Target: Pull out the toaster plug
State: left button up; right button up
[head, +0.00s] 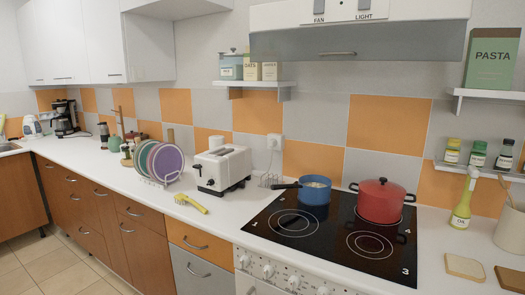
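The white toaster (222,168) stands on the counter in the middle of the head view, left of the hob. A white plug in a wall outlet (274,142) shows on the tiled wall behind and right of the toaster. A thin cord seems to hang from it toward the counter; where it meets the toaster is hidden. Neither of my grippers is in the head view.
A hob (325,235) with a blue pan (315,191) and a red pot (380,202) is right of the outlet. A plate rack, a yellow-handled utensil (190,203) and the shelf (257,84) are nearby.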

aim_at(272, 143)
jog(key=i+l, duration=0.2)
jog(key=i, duration=0.2)
jog(key=i+j, duration=0.15)
jog(key=j, duration=0.3)
jog(key=i+j, duration=0.1)
jog(key=j, duration=0.35)
jog(key=i+j, duration=0.15)
jog(key=j, duration=0.35)
jog(key=i+j, duration=0.15)
jog(key=j, duration=0.3)
jog(key=i+j, duration=0.1)
jog(key=j, duration=0.35)
jog(key=i+j+z, duration=0.1)
jog(key=j, duration=0.35)
jog(key=i+j, duration=0.2)
jog(key=j, duration=0.3)
jog(key=i+j, duration=0.1)
jog(key=j, duration=0.35)
